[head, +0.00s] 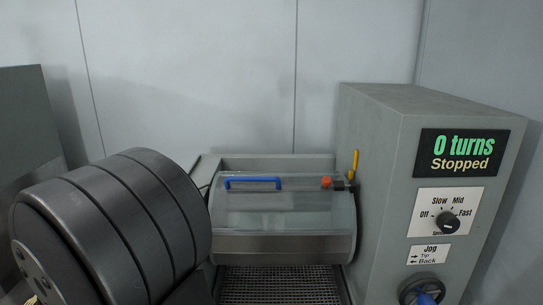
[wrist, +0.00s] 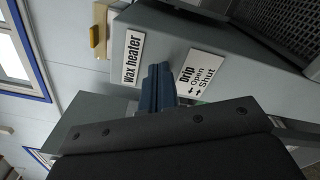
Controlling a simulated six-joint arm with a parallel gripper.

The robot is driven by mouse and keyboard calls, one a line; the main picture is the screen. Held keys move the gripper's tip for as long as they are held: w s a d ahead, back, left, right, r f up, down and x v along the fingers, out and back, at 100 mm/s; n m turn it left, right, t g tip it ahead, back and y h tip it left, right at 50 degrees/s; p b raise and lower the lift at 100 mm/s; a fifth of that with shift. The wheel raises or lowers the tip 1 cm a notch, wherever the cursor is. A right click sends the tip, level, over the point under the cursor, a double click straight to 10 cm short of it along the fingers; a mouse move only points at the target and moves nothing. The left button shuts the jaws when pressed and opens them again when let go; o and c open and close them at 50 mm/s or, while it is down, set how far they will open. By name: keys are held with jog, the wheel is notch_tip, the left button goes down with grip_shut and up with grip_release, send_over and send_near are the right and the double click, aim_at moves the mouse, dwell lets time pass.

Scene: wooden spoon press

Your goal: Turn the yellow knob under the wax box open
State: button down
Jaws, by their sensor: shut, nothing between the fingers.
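In the wrist view, my gripper (wrist: 160,88) has its blue fingers shut with nothing between them. They point at the grey box (wrist: 225,55), which carries a "Wax heater" label (wrist: 133,58) and a "Drip Open Shut" label (wrist: 199,76). The fingertips lie between the two labels in the picture; whether they touch the box I cannot tell. No yellow knob shows clearly beside the drip label; the fingers and gripper body may hide it. In the head view, my gripper is not in sight.
In the head view, a clear cover with a blue handle (head: 253,180) stands beside a yellow lever (head: 355,163) and a grey control housing (head: 385,130). Its display (head: 463,153) reads "0 turns Stopped". A small yellowish piece (wrist: 95,36) shows left of the heater label in the wrist view.

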jog(key=shift+w, duration=0.9)
jog(key=shift+a, duration=0.25)
jog(key=shift+d+r, duration=0.1)
jog(key=shift+d, duration=0.05)
jog(key=s, duration=0.6)
jog(key=shift+d, duration=0.2)
dwell(0.4)
dwell(1.2)
